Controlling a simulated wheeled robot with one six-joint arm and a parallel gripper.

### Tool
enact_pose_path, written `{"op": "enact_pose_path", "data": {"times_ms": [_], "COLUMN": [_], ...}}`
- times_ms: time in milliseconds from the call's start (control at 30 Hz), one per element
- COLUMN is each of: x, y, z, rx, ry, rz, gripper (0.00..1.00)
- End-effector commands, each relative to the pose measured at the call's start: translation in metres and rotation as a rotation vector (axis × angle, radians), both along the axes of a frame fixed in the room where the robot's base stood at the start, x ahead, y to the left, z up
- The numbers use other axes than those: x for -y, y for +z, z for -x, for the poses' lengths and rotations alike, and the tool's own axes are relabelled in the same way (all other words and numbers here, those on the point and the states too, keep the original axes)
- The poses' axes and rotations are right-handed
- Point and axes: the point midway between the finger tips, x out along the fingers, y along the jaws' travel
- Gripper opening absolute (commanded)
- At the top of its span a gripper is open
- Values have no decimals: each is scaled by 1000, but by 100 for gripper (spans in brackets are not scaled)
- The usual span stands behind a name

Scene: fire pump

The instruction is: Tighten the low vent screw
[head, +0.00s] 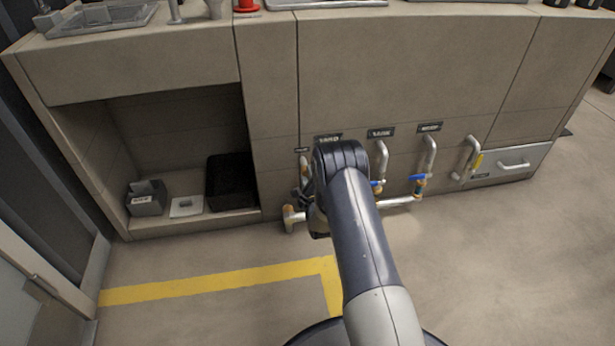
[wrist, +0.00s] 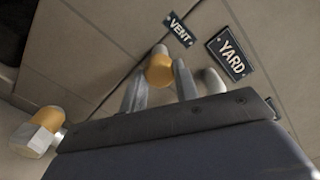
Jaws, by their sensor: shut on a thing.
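In the wrist view the two grey fingers of my gripper (wrist: 160,84) are shut around a brass-coloured round piece (wrist: 160,67) just below the VENT plate (wrist: 179,29); I take this piece for the low vent screw. Its lower part is hidden by the fingers and the gripper body. In the head view my gripper (head: 305,196) is low at the front of the cabinet, mostly hidden behind my arm. The small VENT plate (head: 302,150) shows there just above it, but the screw cannot be made out.
A brass and silver pipe end (wrist: 40,130) is left of my gripper, also in the head view (head: 292,216). Blue-handled valves (head: 417,178) and several bent pipes stand to the right. An open recess with a black bin (head: 232,180) is on the left. The floor in front is clear.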

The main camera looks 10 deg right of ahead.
Motion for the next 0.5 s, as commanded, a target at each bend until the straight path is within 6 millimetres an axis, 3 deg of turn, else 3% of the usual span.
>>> {"op": "enact_pose_path", "data": {"times_ms": [500], "x": [-1], "y": [-1], "z": [0], "rx": [-1], "ry": [2], "rz": [-139], "gripper": [7]}}
